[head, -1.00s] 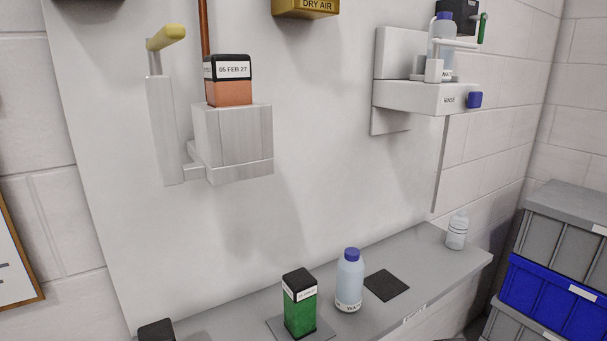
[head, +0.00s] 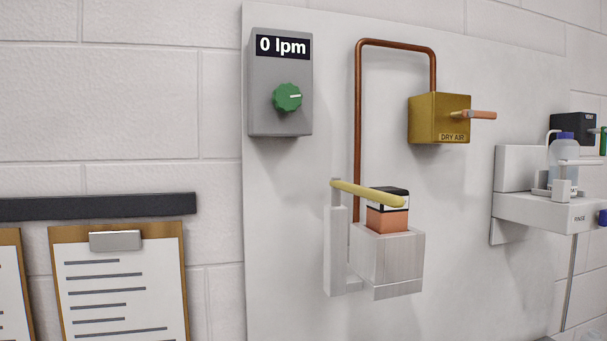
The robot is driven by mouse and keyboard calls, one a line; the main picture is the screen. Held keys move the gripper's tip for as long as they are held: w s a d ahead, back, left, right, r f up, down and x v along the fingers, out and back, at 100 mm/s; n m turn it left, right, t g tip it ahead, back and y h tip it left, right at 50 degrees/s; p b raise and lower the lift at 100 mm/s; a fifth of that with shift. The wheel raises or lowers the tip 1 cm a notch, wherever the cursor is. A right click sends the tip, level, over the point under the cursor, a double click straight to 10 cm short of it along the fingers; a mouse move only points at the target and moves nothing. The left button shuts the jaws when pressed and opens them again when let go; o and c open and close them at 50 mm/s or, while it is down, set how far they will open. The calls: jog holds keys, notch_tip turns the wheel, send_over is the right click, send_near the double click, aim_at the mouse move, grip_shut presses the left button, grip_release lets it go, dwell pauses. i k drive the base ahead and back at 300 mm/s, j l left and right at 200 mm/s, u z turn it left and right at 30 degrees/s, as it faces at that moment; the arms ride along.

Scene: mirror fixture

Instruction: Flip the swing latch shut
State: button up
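The swing latch (head: 368,193) has a yellow bar on top of an upright grey post (head: 336,245). In the head view the bar overlaps the black cap of an orange cartridge (head: 387,218). From this angle I cannot tell whether the bar lies across the cap or sticks out in front of it. The cartridge stands upright in a light grey block holder (head: 390,262) on the white wall panel, joined low down to the latch post. My gripper is not in view.
A copper pipe (head: 357,120) rises behind the cartridge to a brass DRY AIR box (head: 435,118) with a lever. A dial box (head: 280,82) reads 0 lpm. A rinse shelf (head: 540,212) with a bottle (head: 562,155) is at right. Clipboards (head: 120,285) hang at left.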

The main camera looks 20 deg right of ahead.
aim_at(395, 202)
jog(key=l+u, duration=0.5)
jog(key=k+l+z, duration=0.2)
jog(key=l, duration=0.15)
jog(key=l+z, duration=0.15)
jog(key=l, duration=0.25)
